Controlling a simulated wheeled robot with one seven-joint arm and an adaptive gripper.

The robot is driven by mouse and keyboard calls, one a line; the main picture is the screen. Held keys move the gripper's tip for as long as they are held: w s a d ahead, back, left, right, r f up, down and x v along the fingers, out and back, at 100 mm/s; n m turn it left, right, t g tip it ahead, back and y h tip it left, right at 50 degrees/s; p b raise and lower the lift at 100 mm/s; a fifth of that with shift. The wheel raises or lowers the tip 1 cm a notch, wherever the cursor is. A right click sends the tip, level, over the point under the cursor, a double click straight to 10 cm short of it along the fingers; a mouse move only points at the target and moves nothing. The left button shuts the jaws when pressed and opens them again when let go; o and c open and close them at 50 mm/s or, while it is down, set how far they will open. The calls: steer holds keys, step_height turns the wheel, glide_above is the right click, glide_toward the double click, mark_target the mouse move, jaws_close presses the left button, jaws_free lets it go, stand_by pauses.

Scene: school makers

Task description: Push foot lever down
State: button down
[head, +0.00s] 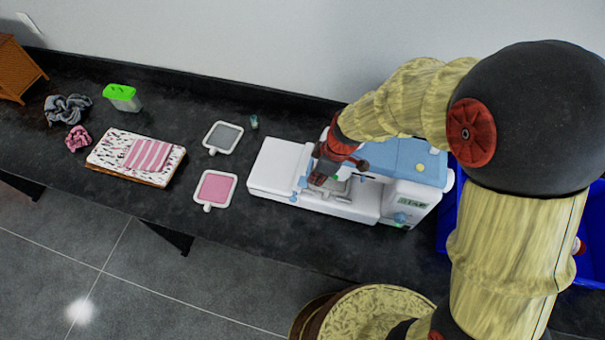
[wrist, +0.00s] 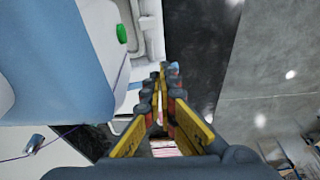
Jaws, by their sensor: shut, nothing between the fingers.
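A white and light blue sewing machine (head: 405,160) stands on the dark counter. Its white bed (head: 275,165) reaches out to the left. My gripper (head: 320,178) is in front of the machine, close to its needle area, and hides part of it. In the wrist view my gripper (wrist: 167,72) is shut and empty, its fingertips beside the white machine body (wrist: 145,40). A green button (wrist: 121,33) shows on the machine, left of the fingertips. I cannot make out the foot lever clearly, nor tell whether the fingers touch it.
A grey framed hoop (head: 223,137) and a pink one (head: 214,188) lie left of the machine. Further left are folded fabric (head: 125,155), scrunchies (head: 67,108) and a green-lidded box (head: 122,97). A blue bin (head: 590,225) stands at the right. The counter's front edge is near.

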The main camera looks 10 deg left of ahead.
steer(key=v, duration=1.2)
stand_by(0.3)
steer(key=s+d+r+m+t+h+b, duration=0.1)
steer(key=s+d+r+m+t+b, duration=0.1)
steer(key=s+d+m, duration=0.4)
steer(key=s+d+r+m+t+h+b, duration=0.1)
steer(key=s+d+r+m+t+b, duration=0.2)
steer(key=s+d+m+b, duration=0.3)
steer(key=s+d+r+m, duration=0.1)
steer(key=d+m, duration=0.3)
steer(key=d, duration=0.5)
steer(key=shift+s+d+r+m+h+b, duration=0.2)
steer(key=shift+s+r+m+h+b, duration=0.1)
steer(key=shift+r+h+b, duration=0.1)
